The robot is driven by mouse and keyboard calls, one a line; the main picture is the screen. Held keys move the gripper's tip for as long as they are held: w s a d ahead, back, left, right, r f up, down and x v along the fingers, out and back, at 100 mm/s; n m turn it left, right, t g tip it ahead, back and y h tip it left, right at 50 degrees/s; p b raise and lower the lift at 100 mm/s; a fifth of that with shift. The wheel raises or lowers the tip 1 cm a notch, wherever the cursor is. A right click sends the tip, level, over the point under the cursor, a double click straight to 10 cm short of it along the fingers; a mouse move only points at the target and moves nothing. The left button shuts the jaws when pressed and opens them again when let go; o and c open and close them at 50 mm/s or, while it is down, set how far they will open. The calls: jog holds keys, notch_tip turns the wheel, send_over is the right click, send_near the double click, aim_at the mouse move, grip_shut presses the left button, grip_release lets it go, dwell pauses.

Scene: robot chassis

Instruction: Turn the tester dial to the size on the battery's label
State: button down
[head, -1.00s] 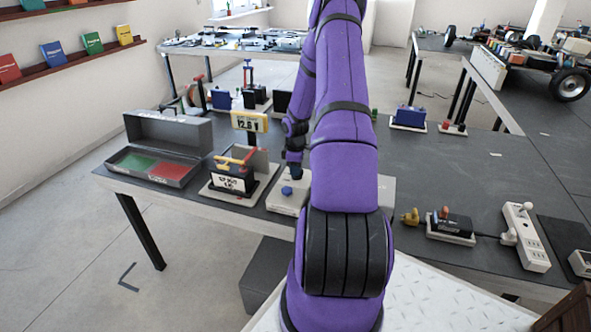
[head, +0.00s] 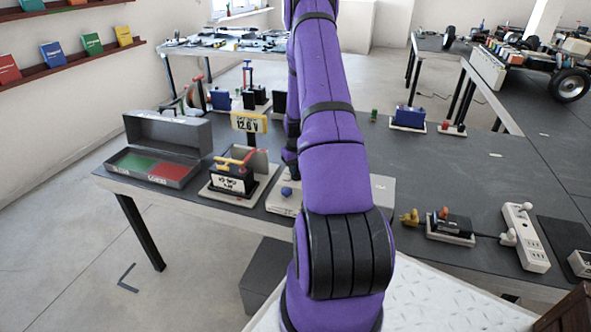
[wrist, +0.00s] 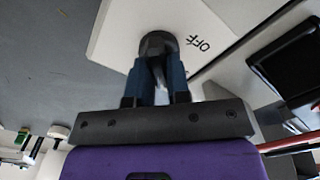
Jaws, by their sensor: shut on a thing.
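A dark round dial (wrist: 158,42) sits on the white tester panel (wrist: 115,45) in the wrist view, beside the printed word OFF. My gripper (wrist: 158,66) is shut on the dial, with one blue-sided finger on each side. The dial's pointer and size marks cannot be made out. In the head view the white tester (head: 383,188) shows partly, with a blue knob (head: 286,191) at its left; my arm hides its middle and my gripper's fingertips. A black battery (head: 232,184) with a white label stands to its left; the label is too small to read surely.
An open grey box (head: 165,128) with green and red sections is at the left. A power strip (head: 524,236) and a small black device (head: 450,225) lie on the right.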

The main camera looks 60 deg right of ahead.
jog(key=m, duration=0.6)
jog(key=shift+s+d, duration=0.1)
dwell(0.5)
jog(key=c, duration=1.1)
grip_release()
notch_tip(320, 180, up, 11)
jog(key=shift+f, duration=0.1)
